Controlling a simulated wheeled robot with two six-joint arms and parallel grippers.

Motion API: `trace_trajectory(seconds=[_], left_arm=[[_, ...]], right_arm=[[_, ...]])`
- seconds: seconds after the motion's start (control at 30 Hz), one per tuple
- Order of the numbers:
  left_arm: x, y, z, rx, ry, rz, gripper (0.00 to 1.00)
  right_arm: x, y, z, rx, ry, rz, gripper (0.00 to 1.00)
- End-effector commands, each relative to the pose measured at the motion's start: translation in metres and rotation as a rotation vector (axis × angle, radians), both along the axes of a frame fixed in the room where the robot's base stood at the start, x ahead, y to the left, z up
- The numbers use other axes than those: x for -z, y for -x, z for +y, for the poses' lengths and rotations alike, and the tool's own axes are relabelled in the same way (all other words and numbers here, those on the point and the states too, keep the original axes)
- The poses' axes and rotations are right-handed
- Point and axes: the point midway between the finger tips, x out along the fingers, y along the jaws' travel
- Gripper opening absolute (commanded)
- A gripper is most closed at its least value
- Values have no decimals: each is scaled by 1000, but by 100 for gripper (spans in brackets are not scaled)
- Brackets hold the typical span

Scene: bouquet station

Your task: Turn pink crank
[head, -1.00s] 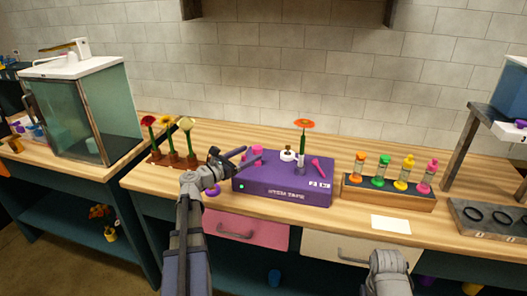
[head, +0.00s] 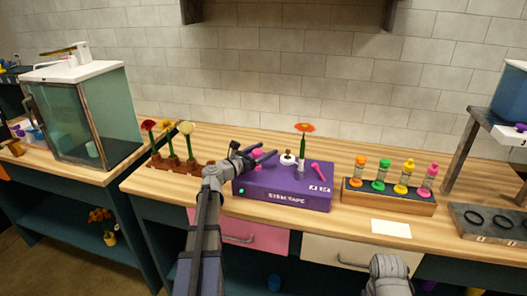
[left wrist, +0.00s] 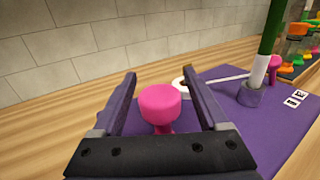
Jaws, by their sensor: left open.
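A purple box marked "STEM TAPE" (head: 285,195) sits on the wooden counter. A round pink knob (head: 257,154) on a short stem stands at its left end, and a pink lever (head: 319,171) at its right. I cannot tell for sure which belongs to the crank. My left gripper (head: 268,154) is open over the box's left end. In the left wrist view the pink knob (left wrist: 160,104) stands between the spread fingers (left wrist: 159,82), with a visible gap on both sides. Only part of my right arm shows at the bottom of the head view.
An orange flower (head: 304,128) stands upright in a holder on the box, beside a white roll (head: 288,158). A wooden rack of colored vials (head: 390,195) is to the right. Several potted flowers (head: 172,150) stand left of the gripper. A white card (head: 391,228) lies in front.

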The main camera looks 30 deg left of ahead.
Motion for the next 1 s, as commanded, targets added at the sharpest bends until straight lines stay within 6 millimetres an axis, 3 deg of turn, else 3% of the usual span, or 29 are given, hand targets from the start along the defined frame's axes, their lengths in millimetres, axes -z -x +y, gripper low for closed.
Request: trace_trajectory(seconds=[0.2,0.87,1.0], left_arm=[[0,0,0,0,0,0,75],[0,0,0,0,0,0,1],[0,0,0,0,0,0,0]], right_arm=[[0,0,0,0,0,0,0],[0,0,0,0,0,0,0],[0,0,0,0,0,0,0]])
